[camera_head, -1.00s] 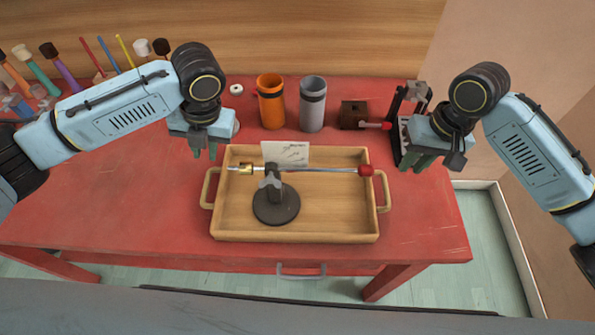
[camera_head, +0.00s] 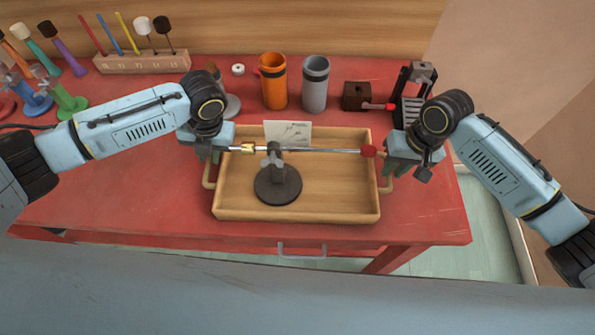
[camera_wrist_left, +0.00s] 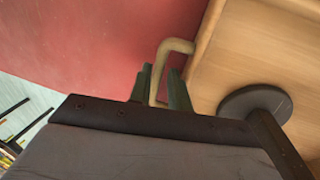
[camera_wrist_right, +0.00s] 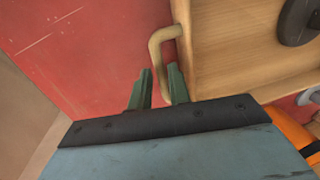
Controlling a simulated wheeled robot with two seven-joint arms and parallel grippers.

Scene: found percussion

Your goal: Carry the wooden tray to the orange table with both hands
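The wooden tray (camera_head: 330,200) lies flat on the red table. It holds a dark round stand (camera_head: 278,186), a metal rod with a brass end and a red end (camera_head: 325,151), and a white card (camera_head: 288,132). My left gripper (camera_wrist_left: 160,85) is open, with its fingers on either side of the tray's left handle (camera_wrist_left: 161,60). My right gripper (camera_wrist_right: 160,86) is open at the tray's right handle (camera_wrist_right: 156,50); the handle's end reaches between its fingertips. In the head view both grippers are partly hidden by their wrists.
Behind the tray stand an orange cup (camera_head: 273,82), a grey cup (camera_head: 315,84) and a dark wooden block (camera_head: 356,96). A rack (camera_head: 150,62) with mallets and sticks is at the back left. The red table (camera_head: 120,195) is clear left of the tray. No orange table is identifiable.

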